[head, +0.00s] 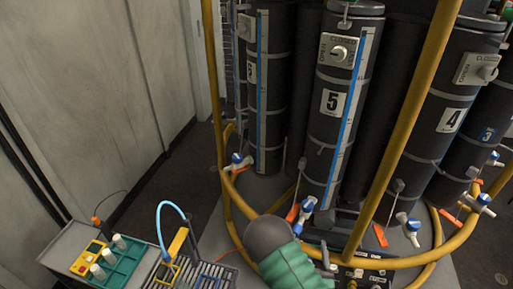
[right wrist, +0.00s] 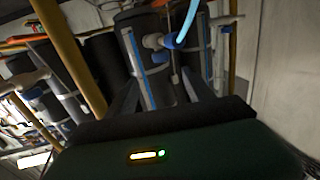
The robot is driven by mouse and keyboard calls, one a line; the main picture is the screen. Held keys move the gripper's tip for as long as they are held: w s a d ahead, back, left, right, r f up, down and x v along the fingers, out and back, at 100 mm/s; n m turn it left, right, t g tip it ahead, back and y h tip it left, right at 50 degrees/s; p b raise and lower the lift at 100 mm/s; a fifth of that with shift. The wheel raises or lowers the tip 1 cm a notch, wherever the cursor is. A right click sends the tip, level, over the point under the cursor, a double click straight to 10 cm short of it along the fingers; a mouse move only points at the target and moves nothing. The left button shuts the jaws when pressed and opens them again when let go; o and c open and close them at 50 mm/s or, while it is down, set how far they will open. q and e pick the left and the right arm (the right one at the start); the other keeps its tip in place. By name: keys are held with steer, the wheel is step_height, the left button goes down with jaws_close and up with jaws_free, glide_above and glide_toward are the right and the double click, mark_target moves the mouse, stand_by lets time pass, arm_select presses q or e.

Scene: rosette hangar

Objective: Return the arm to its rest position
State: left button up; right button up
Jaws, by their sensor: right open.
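My right arm shows in the head view as a green ribbed sleeve with a dark grey rounded end, low in the middle, in front of the cylinder rack. My right gripper (right wrist: 158,82) shows in the right wrist view with two dark fingers apart and nothing held between them. Beyond the fingers stands a dark cylinder with a blue strip (right wrist: 150,62). A pale blue hose (right wrist: 188,22) crosses the top of that view. In the head view the fingertips are hard to make out. My left gripper is not in view.
At lower left, a cart holds a teal rack (head: 122,262) and a looped blue hose (head: 160,222). Grey panels (head: 95,70) line the left.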

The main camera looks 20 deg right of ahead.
steer(key=w+a+f+g+y+b, duration=0.2)
steer(key=w+a+f+g+y, duration=0.1)
steer(key=a+f+g+y, duration=0.4)
steer(key=s+a+r+n+g, duration=0.2)
steer(key=s+r+n+g, duration=0.2)
steer(key=s, duration=0.8)
step_height(320, 180, up, 3)
steer(key=g+b, duration=0.1)
steer(key=g, duration=0.1)
steer(key=shift+a+n+g, duration=0.3)
steer(key=shift+a+g, duration=0.05)
steer(key=shift+g, duration=0.05)
steer(key=shift+f, duration=0.1)
